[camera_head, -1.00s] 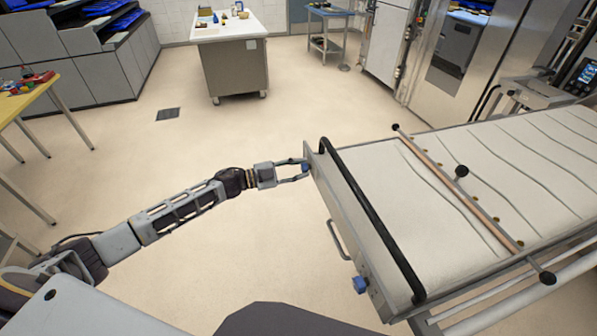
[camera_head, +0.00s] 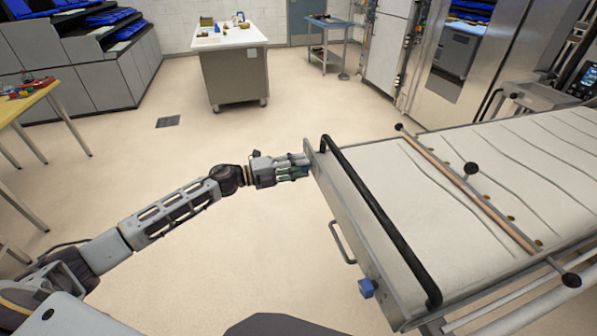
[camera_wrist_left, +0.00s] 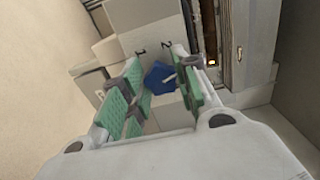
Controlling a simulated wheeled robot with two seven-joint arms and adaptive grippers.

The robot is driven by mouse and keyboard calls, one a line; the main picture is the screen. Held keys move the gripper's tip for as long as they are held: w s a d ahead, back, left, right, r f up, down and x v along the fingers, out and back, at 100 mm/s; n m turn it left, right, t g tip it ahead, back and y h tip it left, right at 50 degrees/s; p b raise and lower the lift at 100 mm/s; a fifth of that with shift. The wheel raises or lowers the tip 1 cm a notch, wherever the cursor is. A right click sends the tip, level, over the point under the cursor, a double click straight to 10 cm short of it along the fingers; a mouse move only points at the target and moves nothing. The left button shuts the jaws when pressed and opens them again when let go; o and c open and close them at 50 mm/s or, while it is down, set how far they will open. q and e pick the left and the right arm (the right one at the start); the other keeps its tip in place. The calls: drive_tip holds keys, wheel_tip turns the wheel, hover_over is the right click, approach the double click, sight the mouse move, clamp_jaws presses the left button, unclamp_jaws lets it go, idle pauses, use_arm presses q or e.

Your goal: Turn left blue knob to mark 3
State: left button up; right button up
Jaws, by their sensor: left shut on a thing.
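The left blue knob (camera_wrist_left: 157,78) shows in the left wrist view between the green-padded fingers of my left gripper (camera_wrist_left: 152,92), with a pale line near its right edge. My left gripper (camera_head: 296,167) is shut on it at the far corner of the front panel (camera_head: 345,235). In the head view the fingers hide this knob. Small dark marks (camera_wrist_left: 154,48) show on the panel beyond the knob; I cannot read them surely. A second blue knob (camera_head: 367,288) sits at the near end of the same panel, untouched. My right gripper is not in view.
A black bar (camera_head: 375,215) runs along the loader's front edge, above a small metal handle (camera_head: 341,243). The pale cloth bed (camera_head: 440,215) lies behind it. The floor (camera_head: 235,255) left of the panel is clear. A white-topped cabinet (camera_head: 235,75) stands farther back.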

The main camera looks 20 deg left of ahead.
use_arm(q)
drive_tip(key=shift+m+b, duration=0.6)
drive_tip(key=shift+m, duration=0.5)
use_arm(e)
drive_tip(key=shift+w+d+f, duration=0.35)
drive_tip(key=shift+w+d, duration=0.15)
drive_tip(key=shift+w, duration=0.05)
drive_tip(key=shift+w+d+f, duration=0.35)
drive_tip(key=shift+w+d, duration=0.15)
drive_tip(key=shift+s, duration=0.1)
use_arm(q)
drive_tip(key=o, duration=1.1)
drive_tip(key=shift+v, duration=6)
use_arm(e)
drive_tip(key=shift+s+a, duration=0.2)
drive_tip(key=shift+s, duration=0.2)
